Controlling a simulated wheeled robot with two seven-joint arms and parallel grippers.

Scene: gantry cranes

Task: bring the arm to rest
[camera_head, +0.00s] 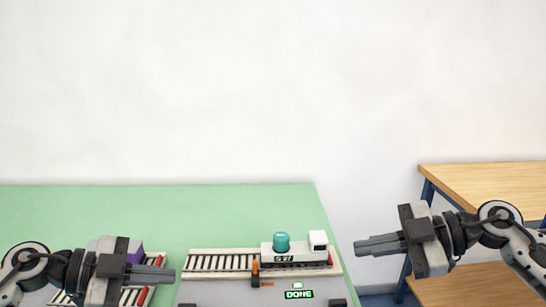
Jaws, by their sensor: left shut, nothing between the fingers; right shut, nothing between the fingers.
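My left gripper (152,272) is at the lower left, over the green table, with its fingers pointing right. It is shut and empty. My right gripper (378,245) is at the right, just past the table's right edge in the picture, with its fingers pointing left. It is shut and empty. Both arms come in from the sides, and neither gripper visibly touches anything.
A green table (150,215) holds a rail track (215,263) with a white wagon (295,257) carrying a teal cylinder (281,242). A panel sign (299,294) reads "DONE". A purple block (135,250) is partly hidden behind my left gripper. A wooden shelf (490,180) stands right.

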